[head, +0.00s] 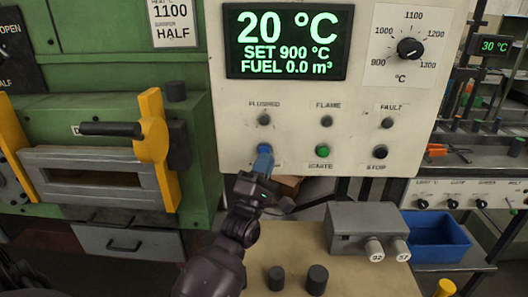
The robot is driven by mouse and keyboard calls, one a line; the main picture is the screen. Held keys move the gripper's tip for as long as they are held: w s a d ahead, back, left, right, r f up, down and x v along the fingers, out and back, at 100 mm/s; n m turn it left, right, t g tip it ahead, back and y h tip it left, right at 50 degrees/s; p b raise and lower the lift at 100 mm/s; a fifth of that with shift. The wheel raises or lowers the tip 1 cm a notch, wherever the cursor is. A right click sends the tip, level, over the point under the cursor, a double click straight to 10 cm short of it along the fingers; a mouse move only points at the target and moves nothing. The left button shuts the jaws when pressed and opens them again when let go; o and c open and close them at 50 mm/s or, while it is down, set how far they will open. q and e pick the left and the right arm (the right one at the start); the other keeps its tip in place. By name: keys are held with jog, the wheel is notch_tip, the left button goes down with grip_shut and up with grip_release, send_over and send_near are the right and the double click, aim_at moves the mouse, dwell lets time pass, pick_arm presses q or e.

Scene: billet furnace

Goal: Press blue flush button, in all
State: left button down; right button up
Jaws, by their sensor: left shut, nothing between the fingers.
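The white control panel (290,100) faces me, with a green-lit display (288,42) reading 20 °C, SET 900 °C and FUEL 0.0 m³. The blue flush button (249,152) is at the panel's lower left, below the dark FLUSHED lamp (264,120). The green IGNITE button (323,150) and black STOP button (378,152) are to the right. My right gripper is out of view.
A green furnace front (95,70) with a yellow-framed door handle (155,150) stands at left. Below the panel, a bench (340,270) holds a grey box (365,230) and two dark cylinders (317,279). A blue bin (436,238) is at right.

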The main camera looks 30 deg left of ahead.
pick_arm(q)
jog(key=shift+s+d+p, duration=0.25)
jog(key=shift+s+d, duration=0.2)
jog(key=shift+s, duration=0.25)
jog(key=shift+s+d+p, duration=0.2)
jog(key=shift+s+d, duration=0.2)
jog(key=shift+s, duration=0.3)
jog(key=shift+s+d+p, duration=0.25)
jog(key=shift+s+d, duration=0.2)
jog(key=shift+s, duration=0.25)
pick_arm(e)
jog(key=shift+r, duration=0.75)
